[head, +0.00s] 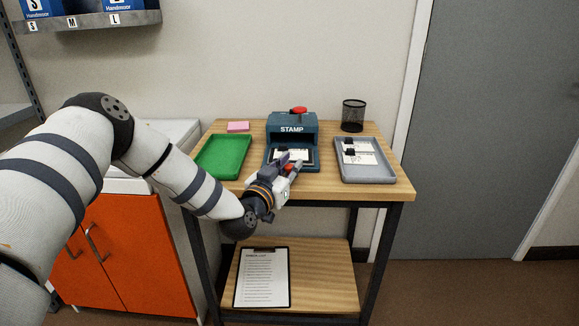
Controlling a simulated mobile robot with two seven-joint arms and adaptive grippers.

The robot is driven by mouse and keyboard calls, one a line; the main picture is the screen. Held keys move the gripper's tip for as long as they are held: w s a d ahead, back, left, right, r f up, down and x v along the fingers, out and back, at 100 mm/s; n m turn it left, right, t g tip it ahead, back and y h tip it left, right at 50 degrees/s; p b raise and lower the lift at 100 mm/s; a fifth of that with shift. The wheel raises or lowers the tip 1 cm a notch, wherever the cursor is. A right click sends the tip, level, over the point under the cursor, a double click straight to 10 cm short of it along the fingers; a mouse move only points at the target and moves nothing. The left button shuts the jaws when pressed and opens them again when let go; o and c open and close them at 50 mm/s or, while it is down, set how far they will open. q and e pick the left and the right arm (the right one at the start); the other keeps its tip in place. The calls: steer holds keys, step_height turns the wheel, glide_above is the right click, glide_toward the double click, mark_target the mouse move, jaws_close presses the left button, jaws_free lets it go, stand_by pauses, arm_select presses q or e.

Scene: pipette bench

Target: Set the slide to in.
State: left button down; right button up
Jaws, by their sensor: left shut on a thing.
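The blue stamp device (292,128), marked STAMP, stands at the back middle of the wooden table with a red button on top. Its slide (309,161) sticks out at the front and carries a white card with a dark border (305,155). My left gripper (288,166) reaches in from the front left and is shut at the slide's front edge, over its near part. The fingers hide the exact point of grip. My right gripper is not in view.
A green tray (222,172) lies empty on the left. A grey tray (365,173) with cards and small dark items lies on the right. Pink notes (238,127) and a black mesh cup (353,116) stand at the back. A clipboard (262,278) lies on the lower shelf.

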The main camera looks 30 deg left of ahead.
mark_target(290, 159)
arm_select(q)
steer(key=w+a, duration=0.1)
steer(key=w+a+b, duration=0.1)
steer(key=w, duration=0.1)
steer(key=shift+w+f, duration=0.1)
steer(key=shift+f, duration=0.05)
steer(key=c, duration=1.5)
jaws_free()
steer(key=shift+o, duration=0.2)
steer(key=s+d, duration=0.2)
steer(key=s, duration=1)
steer(key=shift+o, duration=0.2)
